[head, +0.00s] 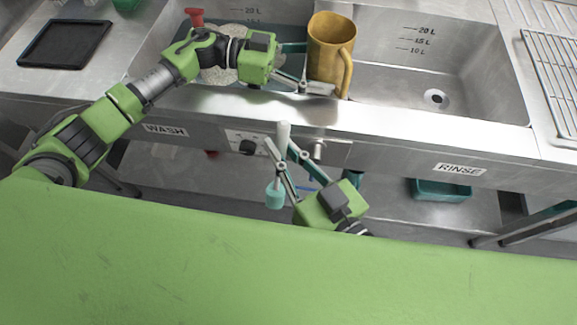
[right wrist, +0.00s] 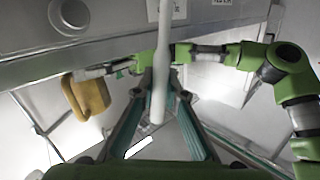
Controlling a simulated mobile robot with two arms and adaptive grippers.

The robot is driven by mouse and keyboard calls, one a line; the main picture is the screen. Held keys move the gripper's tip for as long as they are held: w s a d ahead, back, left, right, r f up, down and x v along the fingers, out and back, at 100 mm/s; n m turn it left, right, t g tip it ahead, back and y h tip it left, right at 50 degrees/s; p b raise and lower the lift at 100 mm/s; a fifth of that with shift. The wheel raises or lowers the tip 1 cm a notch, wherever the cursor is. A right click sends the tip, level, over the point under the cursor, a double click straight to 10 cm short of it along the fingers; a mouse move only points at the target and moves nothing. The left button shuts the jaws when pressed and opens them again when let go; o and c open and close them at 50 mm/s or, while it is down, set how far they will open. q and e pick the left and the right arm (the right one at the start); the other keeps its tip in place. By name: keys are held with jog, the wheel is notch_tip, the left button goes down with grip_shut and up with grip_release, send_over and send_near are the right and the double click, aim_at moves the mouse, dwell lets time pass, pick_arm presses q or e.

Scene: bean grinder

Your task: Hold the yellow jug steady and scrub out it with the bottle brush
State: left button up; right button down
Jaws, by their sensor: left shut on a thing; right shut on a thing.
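The yellow jug (head: 326,52) stands roughly upright at the divider between the sinks, its open mouth up and handle to the right. It also shows in the right wrist view (right wrist: 90,94). My left gripper (head: 315,70) is shut on the jug from the left, one finger on the far side and one on the near side. My right gripper (head: 283,152) is shut on the bottle brush (head: 284,132), in front of the counter and below the jug. The brush's pale shaft runs between the fingers in the right wrist view (right wrist: 161,60). A teal part below may be its head.
The wash sink (head: 152,55) at left holds water, pale foam and a red object (head: 195,17). The rinse sink (head: 400,95) at right is empty. A black tray (head: 65,44) lies at far left and a wire rack (head: 552,65) at far right. The counter's front edge separates brush and jug.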

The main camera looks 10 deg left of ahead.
jog(key=w+a+r+n+g+y, duration=0.2)
jog(key=w+r, duration=0.1)
jog(key=r, duration=0.6)
jog(key=w+a+r+n+g+y, duration=0.1)
jog(key=w+a+r+n, duration=0.15)
jog(key=r, duration=0.65)
jog(key=s+d+r+n+g+y, duration=0.1)
jog(key=d+r+n+g, duration=0.15)
jog(key=r, duration=0.55)
jog(key=s+d+r+n+g+y, duration=0.1)
jog(key=d+r+g+y, duration=0.15)
jog(key=r, duration=0.55)
jog(key=w+a+f+m+t+h, duration=0.2)
jog(key=w+a+f+t, duration=0.1)
jog(key=w, duration=0.5)
jog(key=w+d+r+m+t+h, duration=0.3)
jog(key=w+d+r+m+t, duration=0.15)
jog(key=w+d, duration=0.4)
notch_tip(320, 180, down, 16)
jog(key=shift+s+r+n, duration=0.15)
jog(key=shift+n, duration=0.3)
jog(key=shift+d+f+t, duration=0.15)
jog(key=shift+f+t, duration=0.1)
jog(key=shift+f, duration=0.35)
